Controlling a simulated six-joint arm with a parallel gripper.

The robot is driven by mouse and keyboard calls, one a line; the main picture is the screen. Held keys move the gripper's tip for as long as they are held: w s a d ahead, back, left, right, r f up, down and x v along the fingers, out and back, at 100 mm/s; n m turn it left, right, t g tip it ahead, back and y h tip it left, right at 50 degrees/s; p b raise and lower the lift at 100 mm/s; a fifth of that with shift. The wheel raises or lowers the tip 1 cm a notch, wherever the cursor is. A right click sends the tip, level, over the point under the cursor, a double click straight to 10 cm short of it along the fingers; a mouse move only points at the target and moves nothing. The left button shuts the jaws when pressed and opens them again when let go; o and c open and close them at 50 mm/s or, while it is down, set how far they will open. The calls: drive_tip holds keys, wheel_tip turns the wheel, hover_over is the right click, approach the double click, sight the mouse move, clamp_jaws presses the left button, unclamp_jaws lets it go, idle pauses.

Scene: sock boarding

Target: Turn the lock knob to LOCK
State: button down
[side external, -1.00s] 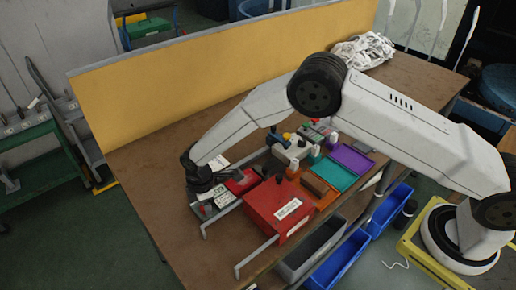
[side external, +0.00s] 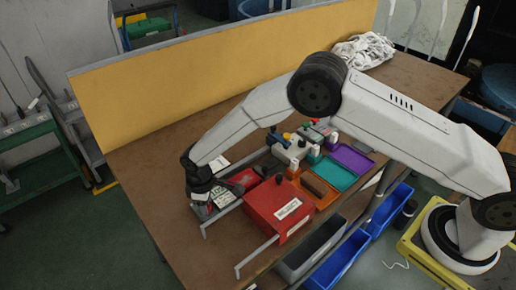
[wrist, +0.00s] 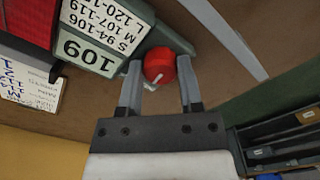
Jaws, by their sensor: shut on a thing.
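The lock knob (wrist: 159,66) is round and red with a white pointer line, and shows in the wrist view between my fingertips. My gripper (wrist: 158,88) is shut on the knob, with one finger on each side of it. In the wrist view the white line points to the lower left of the picture. Any LOCK lettering near the knob is not readable. In the side view my gripper (side external: 203,203) is at the left end of the red machine, and the knob is hidden there.
A white size label (wrist: 103,22) and a "109" plate (wrist: 87,53) sit beside the knob. A red box (side external: 281,209) with metal rails stands to the right of my gripper. Teal (side external: 334,173) and purple (side external: 352,158) trays lie further right. The table's left part is clear.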

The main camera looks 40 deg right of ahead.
drive_tip(key=shift+c, duration=1.3)
unclamp_jaws()
drive_tip(key=shift+w+d+n, duration=0.1)
drive_tip(key=shift+n, duration=0.2)
